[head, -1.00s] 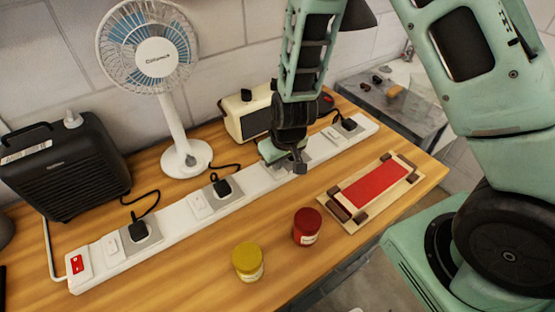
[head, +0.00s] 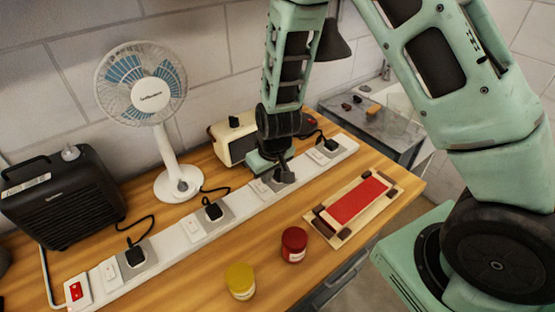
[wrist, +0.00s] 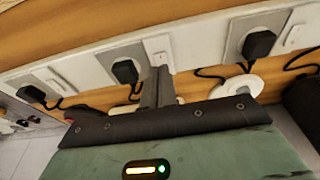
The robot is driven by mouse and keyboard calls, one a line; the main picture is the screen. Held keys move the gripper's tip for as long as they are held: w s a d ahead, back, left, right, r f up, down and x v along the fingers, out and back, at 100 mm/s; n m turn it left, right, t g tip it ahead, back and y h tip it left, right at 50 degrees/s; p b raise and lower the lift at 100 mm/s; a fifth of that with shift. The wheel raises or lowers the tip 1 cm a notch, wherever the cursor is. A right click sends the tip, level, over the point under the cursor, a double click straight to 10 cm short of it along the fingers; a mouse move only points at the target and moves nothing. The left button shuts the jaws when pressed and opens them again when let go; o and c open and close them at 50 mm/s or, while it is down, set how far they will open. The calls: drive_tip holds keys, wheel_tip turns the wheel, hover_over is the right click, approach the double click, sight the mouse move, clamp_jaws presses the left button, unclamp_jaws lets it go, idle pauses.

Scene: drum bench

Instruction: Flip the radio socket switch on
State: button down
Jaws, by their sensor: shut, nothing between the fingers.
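The cream radio (head: 232,146) stands at the back of the bench, partly hidden behind my gripper. The long white socket strip (head: 170,243) runs diagonally across the bench, with black plugs in grey sockets and a white switch beside each. My gripper (head: 284,167) is shut and empty over the strip's right half. In the wrist view its fingertips (wrist: 158,72) are close to a white switch (wrist: 157,49) beside a black plug (wrist: 125,70). I cannot tell whether they touch. The radio's cord is hidden, and the switch's position is too small to read.
A white fan (head: 168,150) and a black heater (head: 62,200) stand behind the strip. A red jar (head: 294,245), a yellow jar (head: 240,281) and a wooden frame with a red panel (head: 357,203) are in front. A red switch (head: 76,291) is at the strip's left end.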

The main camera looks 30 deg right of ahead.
drive_tip(key=s+r+b, duration=0.1)
drive_tip(key=s+r, duration=0.3)
drive_tip(key=r, duration=0.4)
drive_tip(key=shift+s+d, duration=0.15)
drive_tip(key=shift+d, duration=0.3)
drive_tip(key=s+a+r+n+g+b, duration=0.1)
drive_tip(key=s+a+r+n+b, duration=0.1)
drive_tip(key=s, duration=0.8)
drive_tip(key=s+a+r+n+g+b, duration=0.1)
drive_tip(key=s+a+r+n+b, duration=0.1)
drive_tip(key=s+a, duration=0.4)
drive_tip(key=s+n+b, duration=0.1)
drive_tip(key=s+b, duration=0.1)
drive_tip(key=s, duration=0.1)
drive_tip(key=shift+s+r+n+g, duration=0.15)
drive_tip(key=shift+s+n+g, duration=0.15)
drive_tip(key=shift+s, duration=0.05)
